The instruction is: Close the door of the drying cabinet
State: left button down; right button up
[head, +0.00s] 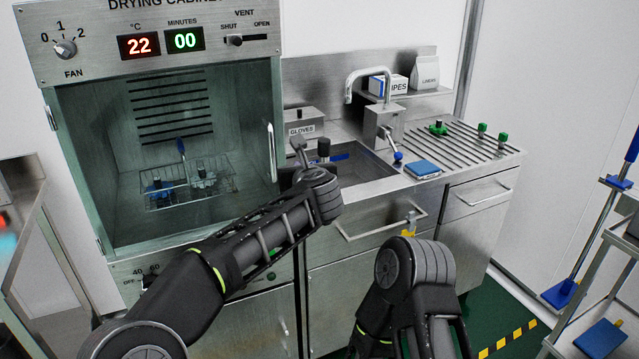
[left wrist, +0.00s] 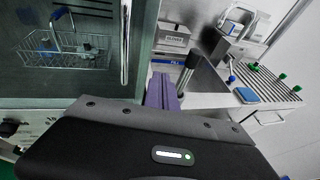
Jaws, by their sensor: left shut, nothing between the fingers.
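The drying cabinet (head: 165,25) stands at the left in the head view. Its tinted glass door, with hinges on the left and an upright bar handle (head: 271,152) at its right side, lies across the opening; I cannot tell if it sits flush. The handle also shows in the left wrist view (left wrist: 125,42). My left gripper, with purple fingers (left wrist: 162,92), is shut and empty, just right of the door's handle edge; whether it touches the door is unclear. In the head view my left wrist mostly hides it. My right arm shows at lower middle, its gripper out of view.
A wire basket (head: 190,185) sits inside the cabinet. To the right are a GLOVES box (head: 302,125), a sink with a tap (head: 365,80), a blue sponge (head: 422,168) and a ribbed drainboard (head: 460,140). A trolley (head: 625,215) stands at far right.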

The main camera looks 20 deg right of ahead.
pick_arm(q)
jog(key=d+b+v, duration=0.1)
jog(key=v, duration=0.6)
jog(key=shift+s+d+b, duration=0.25)
jog(key=shift+s+b, duration=0.1)
jog(key=shift+b, duration=0.05)
pick_arm(e)
notch_tip(320, 180, down, 2)
jog(key=shift+w+f, duration=0.1)
jog(key=shift+f, duration=0.1)
pick_arm(q)
jog(key=shift+f, duration=0.15)
